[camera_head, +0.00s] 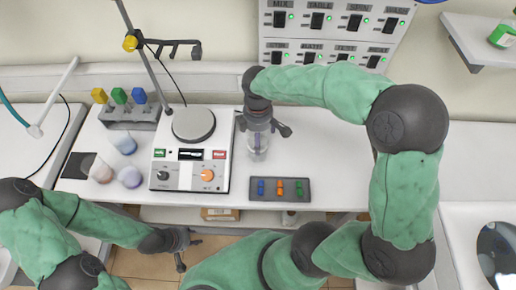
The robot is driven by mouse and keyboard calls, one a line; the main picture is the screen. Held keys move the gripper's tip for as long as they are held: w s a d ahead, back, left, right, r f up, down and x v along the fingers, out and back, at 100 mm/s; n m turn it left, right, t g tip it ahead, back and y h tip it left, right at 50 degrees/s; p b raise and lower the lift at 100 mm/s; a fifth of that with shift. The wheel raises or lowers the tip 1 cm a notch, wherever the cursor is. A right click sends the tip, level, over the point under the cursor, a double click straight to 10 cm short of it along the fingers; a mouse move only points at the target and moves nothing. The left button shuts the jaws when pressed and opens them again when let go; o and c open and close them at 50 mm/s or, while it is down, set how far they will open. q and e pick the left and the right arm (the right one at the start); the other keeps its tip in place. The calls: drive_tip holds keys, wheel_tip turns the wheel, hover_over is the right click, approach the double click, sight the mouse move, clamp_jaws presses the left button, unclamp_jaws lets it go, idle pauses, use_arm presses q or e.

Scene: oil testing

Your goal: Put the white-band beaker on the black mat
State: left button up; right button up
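Three small beakers stand at the bench's left: a bluish one (124,144) at the back, a pale pinkish one (102,171) and a bluish-white one (130,177) in front. Their bands are too small to tell apart. The black mat (76,166) lies at the left, beside the pinkish beaker; I cannot tell whether that beaker overlaps its edge. My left gripper (188,253) is open and empty, low in front of the bench, right of the beakers. My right gripper (264,128) has its fingers spread, above or around a clear glass vessel (257,146).
A hotplate stirrer (190,177) with a stand rod is right of the beakers. A rack with yellow, green and blue tops (130,115) stands behind them. A dark tray with coloured pieces (280,189) is at the front. The bench's right side is clear.

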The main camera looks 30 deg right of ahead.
drive_tip(key=shift+w+d+f+b, duration=0.1)
drive_tip(key=shift+f+b, duration=0.35)
drive_tip(key=shift+f, duration=1.05)
drive_tip(key=shift+w+f+b, duration=0.1)
drive_tip(key=shift+f+b, duration=0.3)
drive_tip(key=shift+f, duration=1.1)
drive_tip(key=shift+s, duration=0.1)
drive_tip(key=c, duration=1.4)
drive_tip(key=shift+r, duration=0.15)
drive_tip(key=shift+r, duration=0.65)
drive_tip(key=s+a+r+p, duration=0.1)
drive_tip(key=s+a+r, duration=0.1)
drive_tip(key=s+r, duration=0.1)
drive_tip(key=s+a+r+p, duration=0.1)
drive_tip(key=s+a+r, duration=0.2)
drive_tip(key=s+r, duration=0.1)
drive_tip(key=s+a+r+p, duration=0.2)
drive_tip(key=s+r, duration=0.2)
drive_tip(key=s, duration=0.1)
drive_tip(key=shift+a+r, duration=0.15)
drive_tip(key=shift+r, duration=0.1)
